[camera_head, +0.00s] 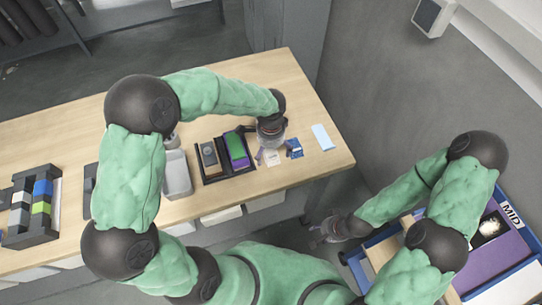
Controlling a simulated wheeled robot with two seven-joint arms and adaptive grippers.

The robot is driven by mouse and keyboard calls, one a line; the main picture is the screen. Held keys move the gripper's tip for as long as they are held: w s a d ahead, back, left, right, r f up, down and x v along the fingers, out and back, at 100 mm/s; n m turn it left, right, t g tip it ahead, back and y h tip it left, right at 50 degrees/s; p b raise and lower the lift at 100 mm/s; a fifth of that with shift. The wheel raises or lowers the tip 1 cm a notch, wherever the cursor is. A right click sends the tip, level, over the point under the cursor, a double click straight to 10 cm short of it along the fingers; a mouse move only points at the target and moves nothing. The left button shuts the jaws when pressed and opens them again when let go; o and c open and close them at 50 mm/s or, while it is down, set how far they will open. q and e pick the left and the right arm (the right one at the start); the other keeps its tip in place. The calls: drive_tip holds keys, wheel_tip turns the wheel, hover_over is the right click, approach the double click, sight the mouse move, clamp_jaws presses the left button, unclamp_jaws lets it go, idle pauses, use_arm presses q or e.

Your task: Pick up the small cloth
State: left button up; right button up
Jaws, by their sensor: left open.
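A small light-blue flat rectangle (323,137), which looks like the small cloth, lies on the wooden table (300,89) near its right end. My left gripper (265,152) is over the table to the left of it, pointing down, apart from it and open. A small whitish item (274,158) and a small blue item (295,148) lie by the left gripper; I cannot tell exactly what they are. My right gripper (322,235) is low, off the table's front edge, beside the blue-rimmed bin; its fingers are too small to read.
A dark tray (227,173) with a green-and-purple item and a grey device is left of my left gripper. A grey bin (177,175) and a dark rack (36,222) of coloured blocks stand further left. A blue-rimmed bin (515,262) is at lower right.

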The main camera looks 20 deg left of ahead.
use_arm(q)
drive_tip(key=shift+f, duration=0.5)
drive_tip(key=c, duration=1.4)
drive_tip(key=shift+r, duration=0.45)
wheel_tip(320, 180, up, 2)
drive_tip(key=shift+r+p, duration=0.1)
drive_tip(key=shift+p, duration=0.55)
drive_tip(key=s+d+r+p, duration=0.2)
drive_tip(key=s+r+p, duration=0.1)
drive_tip(key=s+r, duration=0.7)
drive_tip(key=s, duration=0.3)
drive_tip(key=shift+s+d, duration=0.35)
drive_tip(key=shift+s, duration=0.05)
